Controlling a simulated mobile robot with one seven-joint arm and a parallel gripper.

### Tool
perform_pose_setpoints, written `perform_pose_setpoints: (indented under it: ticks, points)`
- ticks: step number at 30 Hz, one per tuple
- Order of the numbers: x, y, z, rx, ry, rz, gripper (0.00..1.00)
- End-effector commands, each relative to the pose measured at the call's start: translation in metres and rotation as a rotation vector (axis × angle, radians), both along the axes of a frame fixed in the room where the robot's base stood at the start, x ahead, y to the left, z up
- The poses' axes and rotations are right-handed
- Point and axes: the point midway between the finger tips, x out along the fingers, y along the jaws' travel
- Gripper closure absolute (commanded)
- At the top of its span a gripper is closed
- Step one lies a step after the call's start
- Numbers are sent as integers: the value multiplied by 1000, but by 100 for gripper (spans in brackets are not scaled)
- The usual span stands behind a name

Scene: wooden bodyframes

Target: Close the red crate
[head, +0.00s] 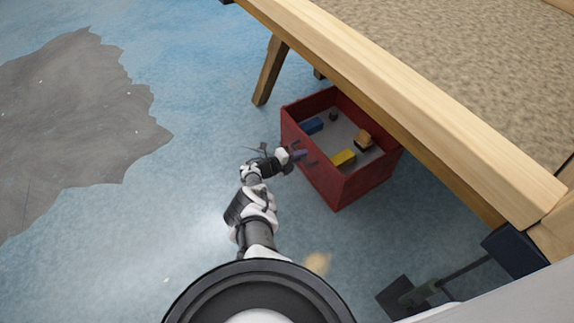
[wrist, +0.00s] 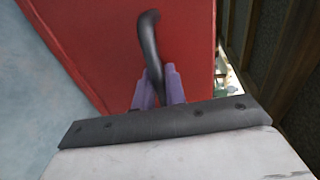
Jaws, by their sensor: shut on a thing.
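The red crate (head: 322,180) is an open drawer-like box that sticks out from under the wooden table, with its inside showing. It holds a blue block (head: 312,126), a yellow block (head: 343,158) and an orange-brown thing (head: 363,139). My gripper (head: 303,155) is at the crate's near left face. In the wrist view, the purple fingers (wrist: 159,86) are shut on the dark curved handle (wrist: 148,35) on the red face (wrist: 100,40).
The wooden table's edge (head: 420,105) runs over the back of the crate, and a table leg (head: 270,70) stands to its left. A dark thing (head: 410,295) lies at the lower right. Blue floor (head: 170,210) to the left is clear.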

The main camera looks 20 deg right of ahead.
Motion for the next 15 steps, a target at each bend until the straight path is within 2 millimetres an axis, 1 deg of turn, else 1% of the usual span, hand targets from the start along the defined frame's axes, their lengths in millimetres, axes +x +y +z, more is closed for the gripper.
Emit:
perform_pose_setpoints:
  ticks: [1, 6, 15]
  points:
    - [5, -5, -1, 1, -4, 4, 100]
    - [9, -18, 0, 2, -4, 6, 100]
    - [11, -24, 2, 1, -3, 7, 100]
